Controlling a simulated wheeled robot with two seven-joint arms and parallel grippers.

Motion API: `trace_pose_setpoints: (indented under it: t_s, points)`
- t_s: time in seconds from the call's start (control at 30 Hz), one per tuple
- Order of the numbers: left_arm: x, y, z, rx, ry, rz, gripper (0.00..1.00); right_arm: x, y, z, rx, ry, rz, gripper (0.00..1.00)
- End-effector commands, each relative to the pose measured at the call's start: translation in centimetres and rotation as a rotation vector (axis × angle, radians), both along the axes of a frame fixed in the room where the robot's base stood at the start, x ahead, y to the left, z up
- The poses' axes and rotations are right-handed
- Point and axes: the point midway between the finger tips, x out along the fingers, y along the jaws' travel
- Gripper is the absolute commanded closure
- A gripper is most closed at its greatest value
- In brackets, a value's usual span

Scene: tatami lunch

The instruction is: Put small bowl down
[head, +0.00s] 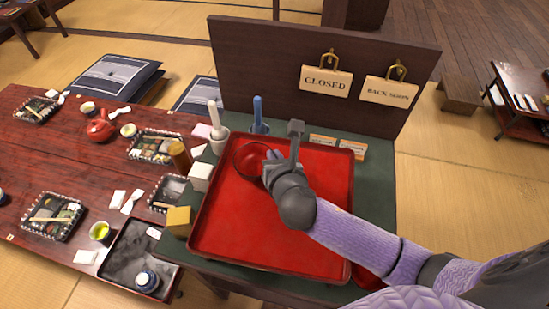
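The small bowl (249,161), round and dark red, is at the back left part of the red tray (225,235). I cannot tell whether it rests on the tray or is held just above it. My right gripper (274,157) is at the right side of the bowl, at its rim. The gripper's own body hides its fingers, so I cannot tell whether they are closed on the rim. My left gripper is not in view.
The tray stands on a green-topped stand with a dark upright board (265,65) behind. Another red item (367,278) shows beside the tray's front right corner. The tray's front is clear.

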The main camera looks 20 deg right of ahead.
Motion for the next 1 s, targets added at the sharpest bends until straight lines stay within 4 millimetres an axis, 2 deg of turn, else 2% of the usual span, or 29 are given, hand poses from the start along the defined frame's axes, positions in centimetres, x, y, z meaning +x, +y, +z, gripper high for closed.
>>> trace_pose_setpoints:
  t_s: [0.13,0.3,0.67,0.77,1.0]
  points:
    - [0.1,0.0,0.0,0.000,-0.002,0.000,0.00,0.0,0.0,-0.2,-0.001,0.000,0.000,1.00]
    - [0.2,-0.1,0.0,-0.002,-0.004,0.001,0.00,0.0,0.0,-0.2,-0.001,0.000,0.000,0.62]
    - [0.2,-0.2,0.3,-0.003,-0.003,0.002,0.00,-0.2,0.0,0.3,0.000,0.000,0.001,0.61]
    - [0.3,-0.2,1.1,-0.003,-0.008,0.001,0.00,-1.8,0.2,1.2,-0.002,0.002,0.002,0.61]
    - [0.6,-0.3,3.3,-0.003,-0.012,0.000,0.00,-7.3,0.8,3.8,0.000,0.002,0.002,0.61]
